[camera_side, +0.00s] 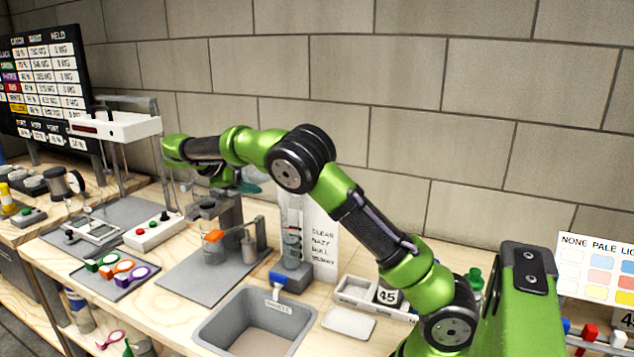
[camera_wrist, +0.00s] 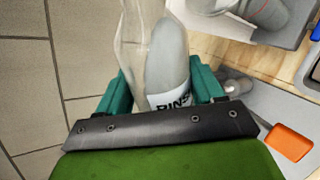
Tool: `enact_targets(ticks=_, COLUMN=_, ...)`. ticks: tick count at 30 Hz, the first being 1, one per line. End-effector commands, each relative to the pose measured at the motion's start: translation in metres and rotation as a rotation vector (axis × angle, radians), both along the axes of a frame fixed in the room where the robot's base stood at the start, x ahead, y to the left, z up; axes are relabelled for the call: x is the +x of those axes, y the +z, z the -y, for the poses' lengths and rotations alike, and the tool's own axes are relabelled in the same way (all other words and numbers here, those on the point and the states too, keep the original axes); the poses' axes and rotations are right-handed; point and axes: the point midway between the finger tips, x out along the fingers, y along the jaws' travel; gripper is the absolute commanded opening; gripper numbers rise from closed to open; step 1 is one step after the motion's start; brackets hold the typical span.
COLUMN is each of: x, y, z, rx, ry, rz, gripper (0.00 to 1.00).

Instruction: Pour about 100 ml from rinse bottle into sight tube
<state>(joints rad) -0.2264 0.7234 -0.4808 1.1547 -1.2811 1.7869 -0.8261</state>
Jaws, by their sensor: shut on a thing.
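My gripper (camera_side: 232,177) is at the end of the arm, above the grey stand in the side view. In the wrist view its teal fingers (camera_wrist: 160,90) are shut on the rinse bottle (camera_wrist: 168,60), a grey and clear bottle with a partly covered label reading "RINS". The side view hides most of the bottle, so its tilt and any flow cannot be told. The sight tube (camera_side: 291,238) is a clear upright tube on a blue and grey base, in front of a white card with "CLEAR" and "HAZY". It stands to the right of my gripper and lower.
A grey basin (camera_side: 256,325) lies in front of the tube. Left of it are a grey plate with a stand (camera_side: 228,225) and an orange part (camera_side: 213,236). A white button box (camera_side: 154,232) and coloured rings (camera_side: 123,267) lie further left.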

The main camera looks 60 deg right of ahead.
Motion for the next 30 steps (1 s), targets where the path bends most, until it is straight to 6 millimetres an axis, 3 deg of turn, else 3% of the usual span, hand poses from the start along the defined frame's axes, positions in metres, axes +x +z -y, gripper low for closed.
enact_targets(ticks=30, x=0.0012, y=0.0061, z=0.0004, rx=-0.001, ry=0.0, rz=0.062, gripper=0.22)
